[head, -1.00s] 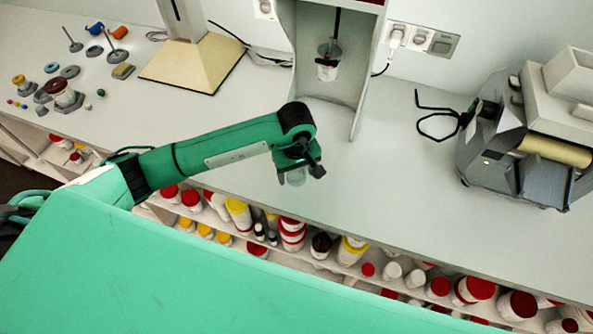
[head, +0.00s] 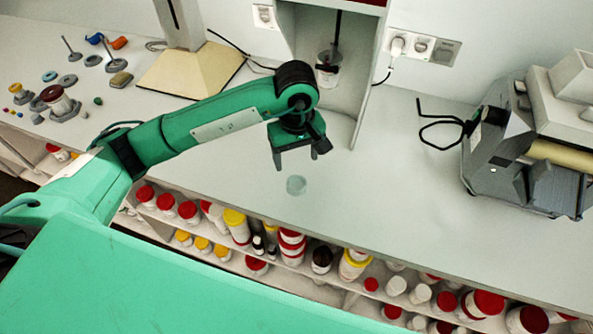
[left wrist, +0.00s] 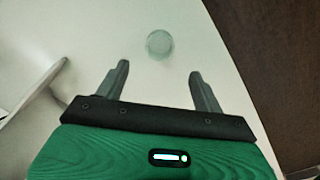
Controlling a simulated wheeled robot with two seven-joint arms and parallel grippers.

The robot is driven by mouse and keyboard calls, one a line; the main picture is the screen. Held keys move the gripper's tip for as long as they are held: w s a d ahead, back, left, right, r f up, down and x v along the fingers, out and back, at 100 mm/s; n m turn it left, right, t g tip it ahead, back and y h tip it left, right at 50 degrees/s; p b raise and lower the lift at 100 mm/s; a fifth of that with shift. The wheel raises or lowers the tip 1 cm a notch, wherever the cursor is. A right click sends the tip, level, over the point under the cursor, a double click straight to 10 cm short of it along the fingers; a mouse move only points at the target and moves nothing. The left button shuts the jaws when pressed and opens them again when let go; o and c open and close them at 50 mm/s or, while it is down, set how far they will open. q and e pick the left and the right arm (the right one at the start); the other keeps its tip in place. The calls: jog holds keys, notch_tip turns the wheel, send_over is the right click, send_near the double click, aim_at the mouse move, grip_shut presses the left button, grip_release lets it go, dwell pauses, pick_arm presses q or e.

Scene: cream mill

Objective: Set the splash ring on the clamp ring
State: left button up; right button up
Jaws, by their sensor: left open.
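A small translucent grey-green round piece (head: 296,185) stands alone on the counter near its front edge; I cannot tell whether it is the splash ring. It also shows in the left wrist view (left wrist: 159,44), just beyond the fingertips. My left gripper (head: 297,161) is open and empty above and behind that piece, apart from it; its spread fingers show in the left wrist view (left wrist: 160,70). Flat grey-blue rings or discs (head: 68,81) lie at the far left; I cannot tell which is the clamp ring. My right gripper is not in view.
A booth (head: 345,112) with a stirrer and jar (head: 327,70) stands behind my left gripper. A grey machine (head: 500,150) stands at the right. A cream-based stand (head: 190,72) and small parts are at the left. Bottles (head: 292,245) fill shelves below the counter.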

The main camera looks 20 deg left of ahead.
pick_arm(q)
jog(key=shift+r, duration=0.9)
